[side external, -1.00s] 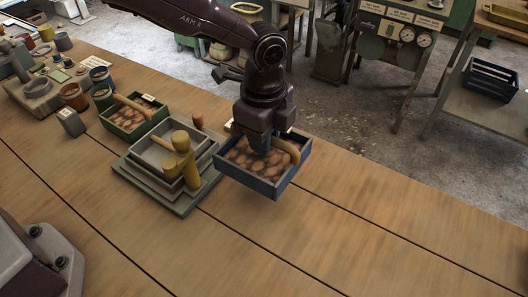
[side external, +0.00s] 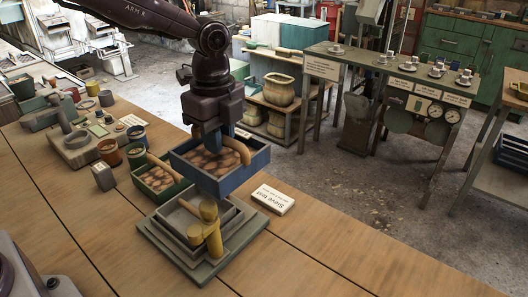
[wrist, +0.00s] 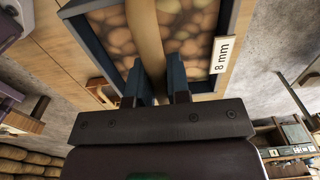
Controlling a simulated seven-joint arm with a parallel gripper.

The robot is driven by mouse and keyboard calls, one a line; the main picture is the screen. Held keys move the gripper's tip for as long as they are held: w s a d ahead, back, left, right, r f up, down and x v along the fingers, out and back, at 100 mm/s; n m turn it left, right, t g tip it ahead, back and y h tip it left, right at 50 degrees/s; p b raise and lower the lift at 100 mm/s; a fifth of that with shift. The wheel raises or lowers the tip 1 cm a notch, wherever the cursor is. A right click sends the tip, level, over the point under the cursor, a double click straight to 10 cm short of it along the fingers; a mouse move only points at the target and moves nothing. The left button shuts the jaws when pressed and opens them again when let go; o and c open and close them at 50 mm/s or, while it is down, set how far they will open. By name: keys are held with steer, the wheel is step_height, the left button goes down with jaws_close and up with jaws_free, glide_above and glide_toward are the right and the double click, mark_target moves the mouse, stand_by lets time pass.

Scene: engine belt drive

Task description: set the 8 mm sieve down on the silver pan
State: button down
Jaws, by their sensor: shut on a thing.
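My gripper (side external: 212,150) is shut on the wooden crossbar (wrist: 148,40) of the 8 mm sieve (side external: 232,183). The sieve is a blue square frame full of brown, rounded lumps. Its "8 mm" label (wrist: 220,54) shows in the wrist view. The sieve hangs in the air and looks about level. The silver pan (side external: 178,240) stands on a grey-green board (side external: 153,240) in front of and below the sieve. The sieve partly covers the pan's far side, so the gap between them is hard to judge. A yellow handled piece (side external: 208,235) stands at the pan's near side.
A green sieve with lumps (side external: 158,197) stands just left of the pan. A "Sieve test" card (side external: 273,199) lies to its right. Pots and a grey device (side external: 78,150) crowd the left of the bench. The bench's right front is clear.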

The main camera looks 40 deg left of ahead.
steer(key=s+a, duration=0.3)
steer(key=a, duration=0.4)
glide_toward(196, 210)
steer(key=shift+s, duration=0.1)
steer(key=shift+f, duration=0.4)
stand_by(1.3)
steer(key=shift+f, duration=0.35)
steer(key=shift+f, duration=0.35)
steer(key=shift+f, duration=0.2)
stand_by(0.3)
